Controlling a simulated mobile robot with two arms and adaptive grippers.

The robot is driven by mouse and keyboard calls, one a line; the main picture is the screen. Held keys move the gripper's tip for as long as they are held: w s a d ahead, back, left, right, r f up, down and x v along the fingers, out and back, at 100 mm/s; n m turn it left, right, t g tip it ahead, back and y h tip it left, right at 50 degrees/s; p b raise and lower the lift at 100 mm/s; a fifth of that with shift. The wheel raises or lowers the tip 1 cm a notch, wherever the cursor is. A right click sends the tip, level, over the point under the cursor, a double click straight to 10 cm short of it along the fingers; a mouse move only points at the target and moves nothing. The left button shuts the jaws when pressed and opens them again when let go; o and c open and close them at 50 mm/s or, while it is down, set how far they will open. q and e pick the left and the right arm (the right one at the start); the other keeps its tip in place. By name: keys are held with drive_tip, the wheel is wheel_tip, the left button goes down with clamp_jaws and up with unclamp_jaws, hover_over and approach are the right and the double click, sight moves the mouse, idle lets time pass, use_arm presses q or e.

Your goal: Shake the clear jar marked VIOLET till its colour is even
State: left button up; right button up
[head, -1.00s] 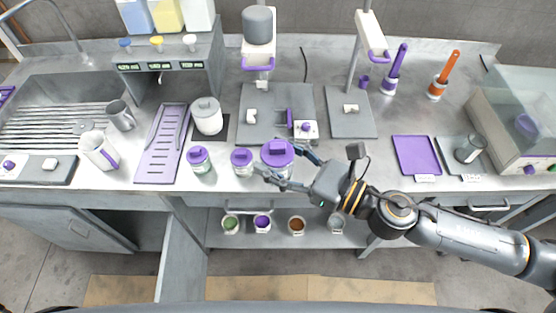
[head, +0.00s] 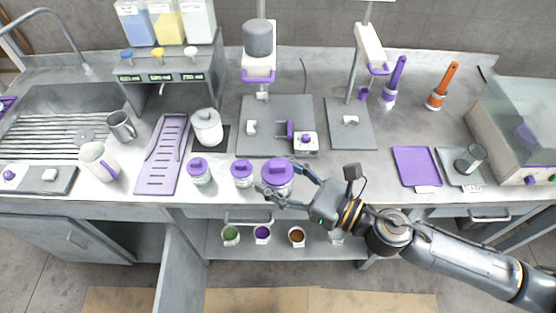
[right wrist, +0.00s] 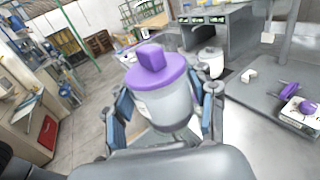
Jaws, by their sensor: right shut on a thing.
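A clear jar with a purple lid (head: 277,170) is at the bench's front edge in the head view. My right gripper (head: 279,181) is shut around its body, one finger on each side. In the right wrist view the jar (right wrist: 165,105) leans slightly, with a pale greyish body under its purple lid. I can read no marking on it, and the evenness of its colour cannot be told. Whether its base touches the bench is hidden. My left gripper is not in view.
A grey plate (head: 265,110) with a small purple-knobbed device (head: 305,142) lies behind the held jar. A white lidded pot (head: 207,127) and purple slotted tray (head: 160,170) are left. A purple mat (head: 417,167) lies right. Small pots, including a brown-filled one (head: 297,236), stand below.

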sight(278, 165)
drive_tip(key=shift+r, duration=3.35)
wheel_tip(278, 165, down, 6)
drive_tip(key=shift+w+f, duration=0.1)
drive_tip(key=shift+f, duration=0.15)
drive_tip(key=shift+s+r, duration=0.15)
drive_tip(key=shift+s, duration=0.05)
drive_tip(key=shift+w, duration=0.2)
